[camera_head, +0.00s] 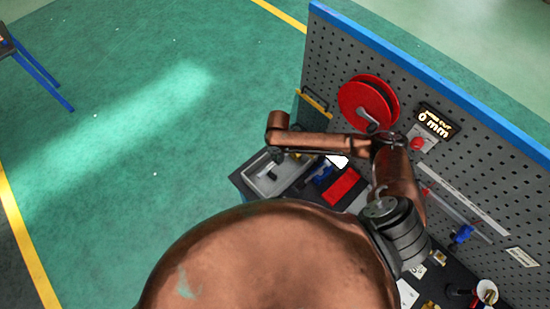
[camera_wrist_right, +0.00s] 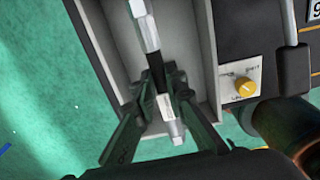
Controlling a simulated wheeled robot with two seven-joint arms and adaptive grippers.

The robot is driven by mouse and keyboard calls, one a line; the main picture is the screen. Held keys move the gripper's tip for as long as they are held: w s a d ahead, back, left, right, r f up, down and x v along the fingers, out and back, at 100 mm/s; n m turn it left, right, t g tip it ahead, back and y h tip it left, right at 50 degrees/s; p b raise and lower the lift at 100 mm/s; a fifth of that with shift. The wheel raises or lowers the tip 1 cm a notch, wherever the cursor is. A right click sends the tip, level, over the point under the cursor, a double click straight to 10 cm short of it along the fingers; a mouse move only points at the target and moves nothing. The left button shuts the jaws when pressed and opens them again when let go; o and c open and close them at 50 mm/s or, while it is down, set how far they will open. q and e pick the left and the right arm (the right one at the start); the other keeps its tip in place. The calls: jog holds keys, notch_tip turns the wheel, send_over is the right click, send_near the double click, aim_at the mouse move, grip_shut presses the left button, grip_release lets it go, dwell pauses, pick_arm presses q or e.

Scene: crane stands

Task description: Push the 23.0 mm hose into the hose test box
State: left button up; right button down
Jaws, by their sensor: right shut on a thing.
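My right gripper (camera_wrist_right: 162,78) has its two dark fingers shut on the black middle of a slim piece (camera_wrist_right: 147,32) in the right wrist view. The piece is pale grey at the far end and has a white label and a metallic near end. It runs lengthwise above or in a grey tray. I cannot tell whether it touches the tray floor, nor whether it is the 23.0 mm hose. In the head view this gripper (camera_head: 277,156) is small and dark, at the tray. I cannot pick out the hose test box for sure. My left gripper is not in view.
The grey tray (camera_head: 259,184) stands at the bench's left end. A red mat (camera_head: 342,186) lies beside it. The pegboard (camera_head: 323,60) holds a red reel (camera_head: 354,98) and a 0 mm display (camera_head: 434,122). A yellow knob (camera_wrist_right: 246,87) sits right of the tray. Open floor lies left.

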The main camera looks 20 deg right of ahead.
jog(key=shift+r+p, duration=0.15)
jog(key=shift+p, duration=0.3)
jog(key=shift+f+b, duration=0.85)
jog(key=shift+f, duration=0.75)
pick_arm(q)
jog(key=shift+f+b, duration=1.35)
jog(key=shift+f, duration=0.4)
pick_arm(e)
jog(key=shift+f, duration=2.8)
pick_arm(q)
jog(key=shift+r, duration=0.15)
pick_arm(e)
jog(key=shift+w+d, duration=0.2)
jog(key=shift+d, duration=0.3)
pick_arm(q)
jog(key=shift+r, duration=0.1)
pick_arm(e)
jog(key=shift+w+d, duration=0.15)
jog(key=shift+d, duration=0.2)
pick_arm(q)
jog(key=shift+p, duration=0.3)
pick_arm(e)
jog(key=shift+w+d, duration=0.1)
jog(key=shift+d, duration=0.2)
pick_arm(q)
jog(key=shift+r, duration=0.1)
pick_arm(e)
jog(key=shift+w+d, duration=0.1)
jog(key=shift+d, duration=0.25)
